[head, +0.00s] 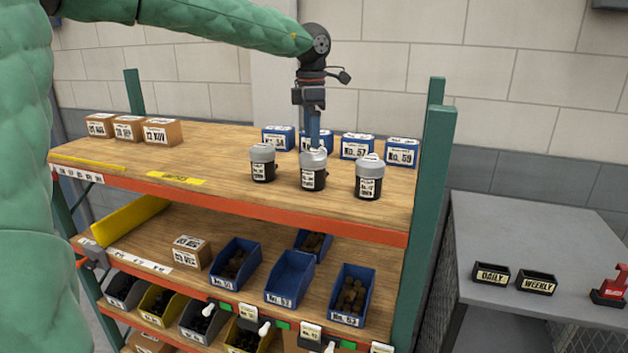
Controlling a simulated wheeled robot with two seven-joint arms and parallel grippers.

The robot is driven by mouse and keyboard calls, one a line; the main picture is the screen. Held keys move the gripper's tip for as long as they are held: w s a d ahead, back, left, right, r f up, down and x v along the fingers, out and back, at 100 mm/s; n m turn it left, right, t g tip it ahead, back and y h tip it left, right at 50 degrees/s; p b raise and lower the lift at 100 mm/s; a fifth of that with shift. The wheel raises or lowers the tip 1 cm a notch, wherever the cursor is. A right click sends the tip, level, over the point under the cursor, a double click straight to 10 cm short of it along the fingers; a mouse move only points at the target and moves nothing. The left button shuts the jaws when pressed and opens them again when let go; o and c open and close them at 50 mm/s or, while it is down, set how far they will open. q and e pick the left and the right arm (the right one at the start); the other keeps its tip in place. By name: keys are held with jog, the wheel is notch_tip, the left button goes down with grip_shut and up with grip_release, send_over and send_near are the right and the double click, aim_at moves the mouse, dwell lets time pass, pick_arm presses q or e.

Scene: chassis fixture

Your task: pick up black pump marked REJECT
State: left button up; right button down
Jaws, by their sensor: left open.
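Three black pumps with grey caps and white labels stand upright on the top shelf: a left one (262,165), a middle one (313,178) and a right one (369,181). Their labels are too small to read, so I cannot tell which is marked REJECT. My left gripper (314,146) points down at the middle pump's cap, with its jaws open. It overlaps the top of that cap, and I cannot tell whether it touches. My right gripper is not in view.
Blue boxes (355,147) stand close behind the pumps. Small brown boxes (162,132) sit at the far left of the shelf (215,160). A green post (430,170) rises at the right. Below are bins (290,278). A grey table (530,235) holds two black trays (536,282).

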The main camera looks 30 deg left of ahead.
aim_at(312, 151)
pick_arm(q)
notch_tip(312, 151, down, 2)
jog(key=shift+s+b, duration=0.1)
jog(key=shift+b, duration=0.4)
jog(key=shift+f, duration=0.2)
jog(key=shift+d+f+p, duration=0.1)
jog(key=shift+f+p, duration=0.65)
jog(key=shift+f, duration=0.45)
jog(key=f+p, duration=0.3)
jog(key=shift+s+d+f, duration=0.15)
jog(key=shift+d+f, duration=0.15)
jog(key=shift+f, duration=0.7)
jog(key=c, duration=1.3)
jog(key=shift+c, duration=0.8)
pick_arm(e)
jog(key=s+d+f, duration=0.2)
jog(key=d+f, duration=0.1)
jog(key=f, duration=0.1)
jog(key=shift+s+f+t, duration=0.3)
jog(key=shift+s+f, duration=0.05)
pick_arm(q)
jog(key=shift+r, duration=0.1)
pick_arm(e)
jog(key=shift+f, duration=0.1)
